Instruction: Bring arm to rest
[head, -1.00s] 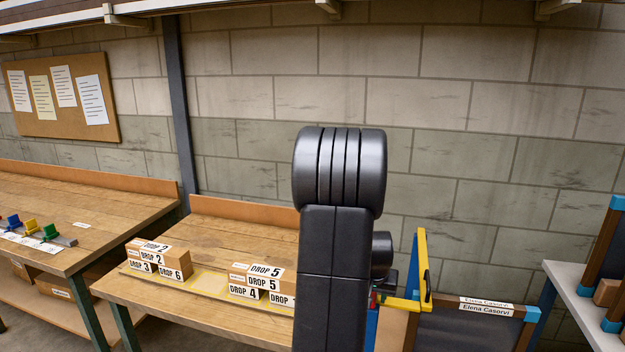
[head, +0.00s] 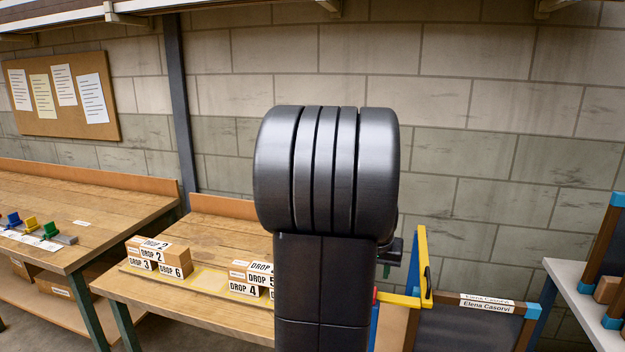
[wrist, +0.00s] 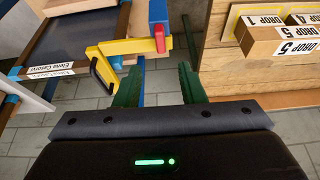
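My black arm stands upright in the middle of the head view and hides part of the bench behind it. My gripper (wrist: 160,88) shows in the wrist view with two green fingers set well apart. Nothing is between the fingers. Beyond them is a yellow frame with a black handle (wrist: 103,70) and a red and blue end piece (wrist: 158,25); the yellow frame also shows in the head view (head: 422,262), right of my arm.
Labelled drop boxes (head: 160,258) stand on a wooden bench (head: 200,315). A left bench (head: 90,200) holds blue, yellow and green pieces (head: 30,224). A dark panel labelled Elena Casorvi (head: 465,330) and a grey shelf (head: 575,290) are at the right. The wall is behind.

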